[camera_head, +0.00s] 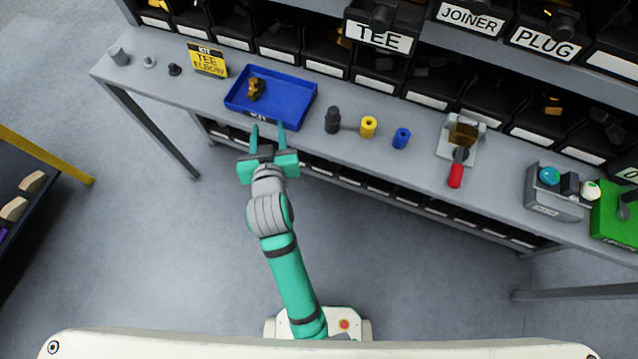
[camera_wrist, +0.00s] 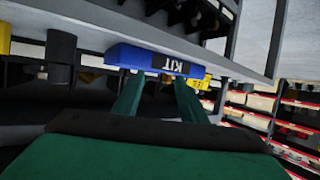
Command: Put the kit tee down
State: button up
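A brass-coloured fitting (camera_head: 256,88), likely the kit tee, lies in the left part of the blue kit tray (camera_head: 290,101) on the bench. My gripper (camera_head: 267,128) is at the front edge of the tray, its two fingers apart and pointing toward it. I see nothing held between the fingers. In the wrist view, the gripper (camera_wrist: 158,88) shows spread fingers, with the KIT label side of the tray (camera_wrist: 140,58) just beyond them.
A yellow sign (camera_head: 208,60) reading tee and elbow stands left of the tray. To the right are a dark peg (camera_head: 332,121), a yellow cylinder (camera_head: 368,127), a blue cylinder (camera_head: 401,138) and a red-handled fixture (camera_head: 456,172). Black bins line the back.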

jog(key=s+d+f, duration=0.4)
jog(key=s, duration=0.3)
jog(key=s+d+f, duration=0.4)
jog(key=s+d, duration=0.1)
jog(key=s, duration=0.3)
jog(key=s+d+r+m+t+h, duration=0.1)
jog(key=s+d, duration=0.1)
jog(key=s, duration=0.5)
jog(key=s+d+r+m+h, duration=0.1)
jog(key=s+d+r, duration=0.1)
jog(key=s, duration=0.6)
jog(key=shift+s+d+t, duration=0.2)
jog(key=shift+d+t, duration=0.05)
jog(key=shift+t, duration=0.15)
jog(key=shift+c, duration=0.6)
